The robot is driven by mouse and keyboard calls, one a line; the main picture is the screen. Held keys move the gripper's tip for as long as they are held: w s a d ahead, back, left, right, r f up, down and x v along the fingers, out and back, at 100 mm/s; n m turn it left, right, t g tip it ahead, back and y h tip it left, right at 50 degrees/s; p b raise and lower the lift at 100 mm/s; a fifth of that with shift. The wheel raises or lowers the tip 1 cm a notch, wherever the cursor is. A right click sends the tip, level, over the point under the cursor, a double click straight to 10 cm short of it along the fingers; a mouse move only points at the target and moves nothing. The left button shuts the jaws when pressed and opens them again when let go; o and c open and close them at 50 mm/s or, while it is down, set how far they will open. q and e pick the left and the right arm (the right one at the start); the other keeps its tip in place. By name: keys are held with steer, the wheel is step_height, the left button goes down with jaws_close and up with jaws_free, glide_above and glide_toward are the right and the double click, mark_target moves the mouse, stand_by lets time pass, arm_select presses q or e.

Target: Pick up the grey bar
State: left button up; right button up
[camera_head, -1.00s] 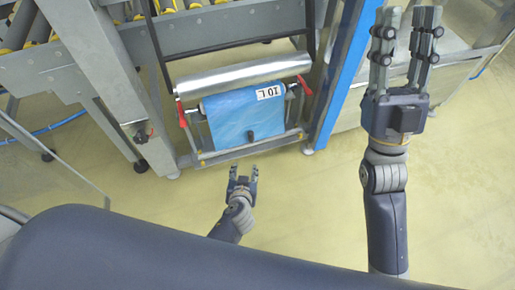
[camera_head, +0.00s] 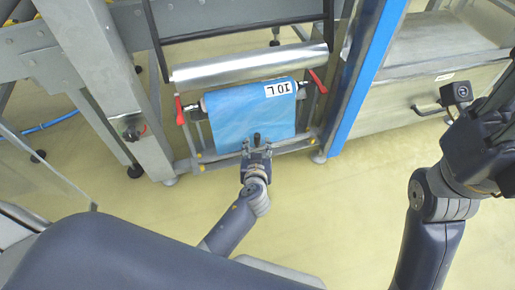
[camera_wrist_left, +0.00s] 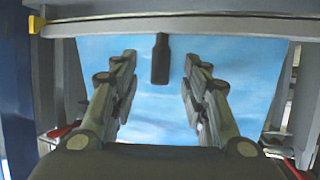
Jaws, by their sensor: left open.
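A short dark grey bar (camera_head: 257,138) stands out in front of the lower part of a blue sheet (camera_head: 240,108). My left gripper (camera_head: 257,149) is open at the lower edge of the sheet, with its fingertips close to the bar. In the left wrist view the bar (camera_wrist_left: 160,58) shows upright between the two spread fingers, with a gap on each side. My right gripper (camera_head: 503,105) is at the right edge of the head view, partly cut off, and far from the bar.
A silver roller (camera_head: 250,65) lies above the sheet, with red levers (camera_head: 318,82) at the sides. A metal frame bar (camera_head: 215,156) runs along the sheet's lower edge. A blue post (camera_head: 362,85) stands to the right. The yellow floor in front is clear.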

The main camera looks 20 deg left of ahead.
mark_target(257, 142)
arm_select(q)
steer(key=b+x, duration=0.2)
steer(key=x, duration=0.3)
steer(key=shift+w+a+f, duration=0.1)
jaws_close()
